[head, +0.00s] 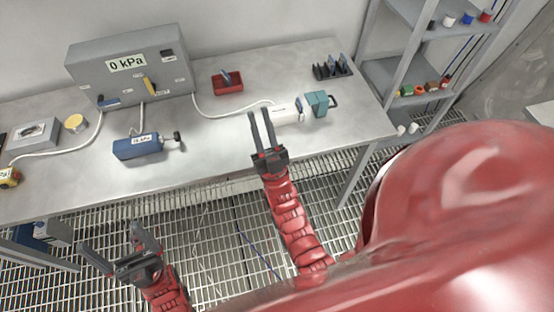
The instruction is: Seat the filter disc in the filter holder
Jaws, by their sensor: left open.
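A white cylindrical body (286,115) and a separate teal block (317,103) with a dark handle lie side by side at the table's right; they look like the filter holder's parts. I cannot tell for sure which thing is the filter disc. A round tan piece (75,123) lies at the left. A black slotted rack (325,73) holds thin upright pieces at the back right. My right gripper (261,112) is open and empty, its fingers over the table just left of the white body. My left gripper (110,235) is open and empty, below the table's front edge.
A grey box reading 0 kPa (130,70) stands at the back left with hoses running from it. A blue pump-like device (138,146) lies in front. A red tray (228,87) holds a small item. A shelf (400,75) stands right. The table's front middle is clear.

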